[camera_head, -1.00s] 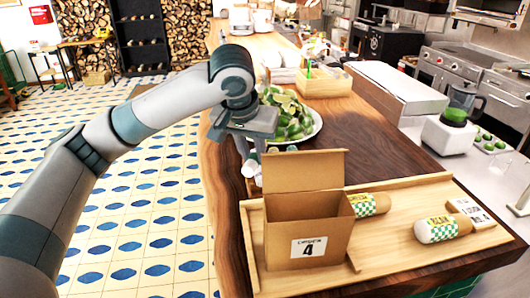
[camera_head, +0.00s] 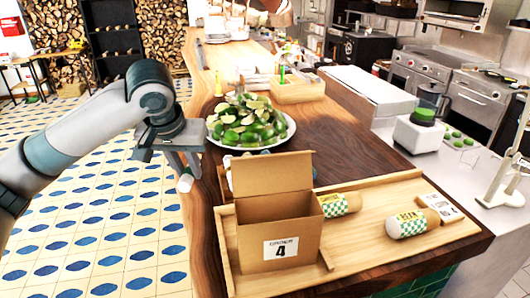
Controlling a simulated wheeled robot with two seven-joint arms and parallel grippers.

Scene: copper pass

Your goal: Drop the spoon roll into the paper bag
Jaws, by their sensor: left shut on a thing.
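My left gripper (camera_head: 184,168) points down at the left, over the floor just beyond the counter's left edge. It is shut on a small whitish roll (camera_head: 185,183), seemingly the spoon roll, mostly hidden by the fingers. The brown paper bag (camera_head: 279,225) is box-shaped, with a flap standing up at its back and a label reading 4. It stands on the wooden tray, to the right of and nearer than the gripper, apart from it. The bag's inside is largely hidden by its front wall. My right gripper is not in view.
The wooden tray (camera_head: 375,237) also carries two wrapped rolls (camera_head: 408,223) (camera_head: 341,204) and a small white card box (camera_head: 440,207). A plate of limes (camera_head: 249,121) sits behind the bag. Whitish items show partly behind the bag's left side. Bare counter (camera_head: 360,150) lies right of the limes.

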